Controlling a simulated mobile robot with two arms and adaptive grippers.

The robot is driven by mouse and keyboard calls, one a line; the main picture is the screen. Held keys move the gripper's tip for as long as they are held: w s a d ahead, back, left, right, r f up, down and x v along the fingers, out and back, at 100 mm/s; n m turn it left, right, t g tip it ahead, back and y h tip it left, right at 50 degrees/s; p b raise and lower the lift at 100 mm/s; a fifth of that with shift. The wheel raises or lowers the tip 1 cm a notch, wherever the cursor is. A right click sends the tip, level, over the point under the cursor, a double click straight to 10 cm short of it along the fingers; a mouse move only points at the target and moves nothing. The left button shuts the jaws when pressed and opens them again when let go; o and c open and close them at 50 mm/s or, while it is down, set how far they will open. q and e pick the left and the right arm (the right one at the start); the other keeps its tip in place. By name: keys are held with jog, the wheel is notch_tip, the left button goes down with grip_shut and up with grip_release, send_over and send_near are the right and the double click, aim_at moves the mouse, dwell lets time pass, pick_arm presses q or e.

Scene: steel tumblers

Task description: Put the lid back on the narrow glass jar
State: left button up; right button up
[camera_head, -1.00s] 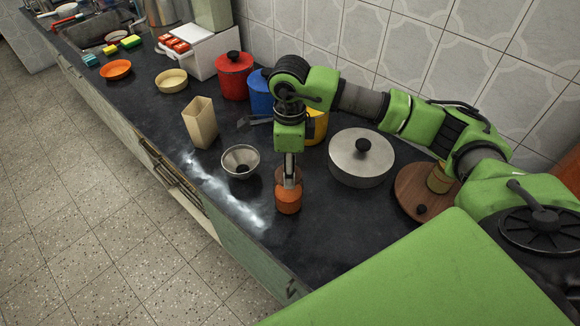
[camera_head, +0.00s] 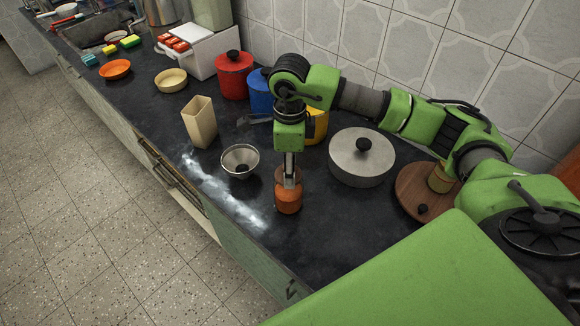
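A narrow glass jar (camera_head: 288,202) with orange-brown contents stands upright near the front edge of the dark counter. My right gripper (camera_head: 289,184) points straight down at its top, with its fingers at or just in front of the jar's upper part. The fingers overlap the jar's mouth, so I cannot tell whether they are open or hold a lid. No lid can be clearly made out. A small dark round piece (camera_head: 421,209) lies on a round wooden board (camera_head: 409,193) to the right. My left gripper is not in view.
A steel bowl (camera_head: 240,153) with something dark inside stands left of the jar. A lidded steel pot (camera_head: 360,165) is to the right. A beige container (camera_head: 199,122), a red canister (camera_head: 233,77), and blue (camera_head: 260,92) and yellow (camera_head: 319,126) canisters stand farther back.

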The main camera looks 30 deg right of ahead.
dwell(0.4)
jog(key=o, duration=1)
jog(key=o, duration=0.5)
jog(key=shift+r, duration=0.15)
jog(key=shift+r+p, duration=1.75)
jog(key=shift+r, duration=1.65)
